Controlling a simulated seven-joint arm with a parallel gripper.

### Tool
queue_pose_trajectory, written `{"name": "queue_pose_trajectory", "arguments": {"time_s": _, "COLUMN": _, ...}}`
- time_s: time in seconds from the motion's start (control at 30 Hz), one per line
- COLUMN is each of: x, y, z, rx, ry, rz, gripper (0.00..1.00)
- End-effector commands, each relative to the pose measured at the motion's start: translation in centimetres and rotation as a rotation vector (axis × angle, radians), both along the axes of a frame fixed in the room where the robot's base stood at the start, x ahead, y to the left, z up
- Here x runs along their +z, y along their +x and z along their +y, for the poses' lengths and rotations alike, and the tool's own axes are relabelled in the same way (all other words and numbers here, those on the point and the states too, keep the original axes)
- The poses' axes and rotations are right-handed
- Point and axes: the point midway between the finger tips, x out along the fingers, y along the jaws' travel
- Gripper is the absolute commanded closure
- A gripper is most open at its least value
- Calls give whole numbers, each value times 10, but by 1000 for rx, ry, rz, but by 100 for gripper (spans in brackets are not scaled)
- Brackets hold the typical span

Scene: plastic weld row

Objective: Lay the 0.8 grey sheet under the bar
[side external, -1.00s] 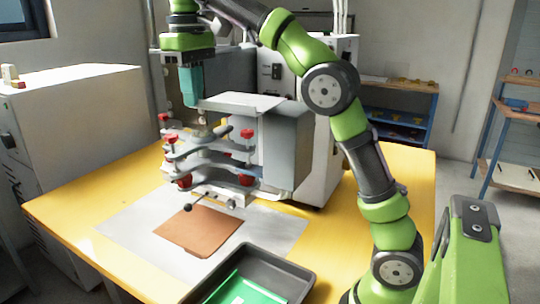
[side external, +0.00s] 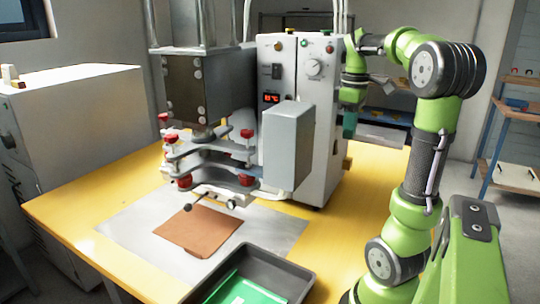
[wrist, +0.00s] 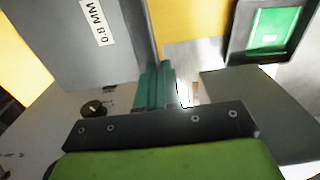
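The grey sheet (wrist: 70,50) bears a white "0.8 MM" label in the wrist view. The teal fingers (wrist: 155,85) of my gripper are together at its edge and appear shut on it. In the side view my gripper (side external: 350,124) is behind and right of the machine, with the sheet (side external: 383,134) a dark, nearly edge-on patch to its right. The machine's bar and clamp plates (side external: 212,150), with red knobs, stand far to the left, above the table. The exact grip contact is small and partly hidden.
The white control cabinet (side external: 325,150) and a grey box (side external: 288,150) stand between my gripper and the clamp. A brown sheet (side external: 200,230) lies on a silver mat (side external: 130,225). A black tray (side external: 290,275) holds green sheet material. Yellow table (side external: 375,185) is bare at right.

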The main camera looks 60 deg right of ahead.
Motion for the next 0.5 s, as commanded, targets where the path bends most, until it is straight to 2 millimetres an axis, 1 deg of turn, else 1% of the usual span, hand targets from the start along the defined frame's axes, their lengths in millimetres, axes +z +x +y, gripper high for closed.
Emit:
{"name": "queue_pose_trajectory", "arguments": {"time_s": 0.03, "x": -26, "y": -6, "z": -5, "rx": 33, "ry": 10, "rz": 8, "gripper": 100}}
{"name": "queue_pose_trajectory", "arguments": {"time_s": 0.07, "x": -40, "y": -7, "z": -7, "rx": 54, "ry": 11, "rz": 8, "gripper": 100}}
{"name": "queue_pose_trajectory", "arguments": {"time_s": 0.1, "x": -59, "y": -9, "z": -10, "rx": 78, "ry": 11, "rz": 8, "gripper": 100}}
{"name": "queue_pose_trajectory", "arguments": {"time_s": 0.17, "x": -88, "y": -12, "z": -13, "rx": 102, "ry": 10, "rz": 9, "gripper": 100}}
{"name": "queue_pose_trajectory", "arguments": {"time_s": 0.2, "x": -106, "y": -13, "z": -14, "rx": 109, "ry": 11, "rz": 9, "gripper": 100}}
{"name": "queue_pose_trajectory", "arguments": {"time_s": 0.3, "x": -147, "y": -18, "z": -16, "rx": 103, "ry": 9, "rz": 8, "gripper": 100}}
{"name": "queue_pose_trajectory", "arguments": {"time_s": 0.4, "x": -179, "y": -24, "z": -18, "rx": 71, "ry": 8, "rz": 8, "gripper": 100}}
{"name": "queue_pose_trajectory", "arguments": {"time_s": 0.5, "x": -201, "y": -31, "z": -19, "rx": 34, "ry": 4, "rz": 7, "gripper": 100}}
